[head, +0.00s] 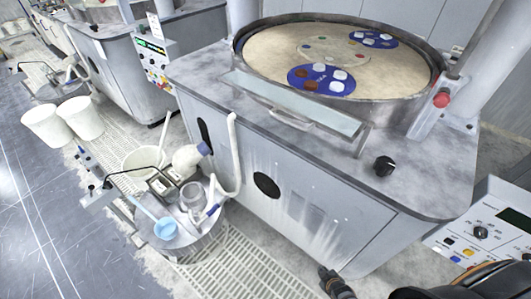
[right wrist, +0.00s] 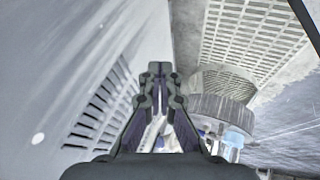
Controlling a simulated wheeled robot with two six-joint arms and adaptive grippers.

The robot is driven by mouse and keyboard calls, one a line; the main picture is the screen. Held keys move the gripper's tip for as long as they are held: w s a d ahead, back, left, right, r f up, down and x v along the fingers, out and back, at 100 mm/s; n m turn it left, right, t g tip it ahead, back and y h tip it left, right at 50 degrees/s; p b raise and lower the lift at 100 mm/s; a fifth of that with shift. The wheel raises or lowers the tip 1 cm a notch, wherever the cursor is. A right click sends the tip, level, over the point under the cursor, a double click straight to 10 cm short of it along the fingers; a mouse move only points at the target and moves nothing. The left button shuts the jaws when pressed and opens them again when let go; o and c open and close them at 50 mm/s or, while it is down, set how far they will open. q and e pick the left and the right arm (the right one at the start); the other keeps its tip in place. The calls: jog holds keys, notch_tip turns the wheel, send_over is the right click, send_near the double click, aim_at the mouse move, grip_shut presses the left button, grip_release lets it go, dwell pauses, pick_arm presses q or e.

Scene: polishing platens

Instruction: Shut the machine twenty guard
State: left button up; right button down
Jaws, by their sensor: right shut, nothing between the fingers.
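The nearest polishing machine (head: 310,215) has a round platen (head: 400,85) with blue carriers on it. A pale clear guard panel (head: 330,117) with a metal frame runs along the front of the platen pan. A bar handle (head: 290,121) sits at its front edge. I see no machine number, and I cannot tell exactly how far the guard is lowered. My right gripper (head: 325,273) is at the bottom, low in front of the machine's front panel and well away from the handle. In the right wrist view the gripper (right wrist: 158,72) is shut and empty.
A drum (head: 190,238) with bottles, a jug and a blue scoop stands left of the machine. White buckets (head: 62,122) stand farther left. A control box (head: 490,225) is at the right. A red knob (head: 441,99) is on the post beside the pan. Floor grating (head: 225,262) lies in front.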

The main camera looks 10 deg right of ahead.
jog(key=w+r+n+t+b, duration=0.3)
jog(key=w+r+n+t, duration=0.25)
jog(key=w, duration=0.75)
jog(key=n+t+y+b, duration=0.7)
jog(key=n+t+y, duration=0.55)
jog(key=n, duration=1.25)
send_near(281, 120)
jog(key=w+a+g, duration=0.1)
jog(key=w+a, duration=0.1)
jog(key=w, duration=0.1)
jog(key=shift+w+d+r+p, duration=0.15)
jog(key=shift+r+p, duration=0.25)
jog(key=shift+r, duration=0.2)
jog(key=shift+w+d+r+p, duration=0.15)
jog(key=shift+r+p, duration=0.25)
jog(key=shift+r, duration=0.25)
jog(key=shift+w+d+r+p, duration=0.15)
jog(key=shift+r+p, duration=0.25)
jog(key=shift+r, duration=0.2)
jog(key=shift+a, duration=0.1)
jog(key=shift+w+h, duration=0.15)
jog(key=shift+h, duration=0.1)
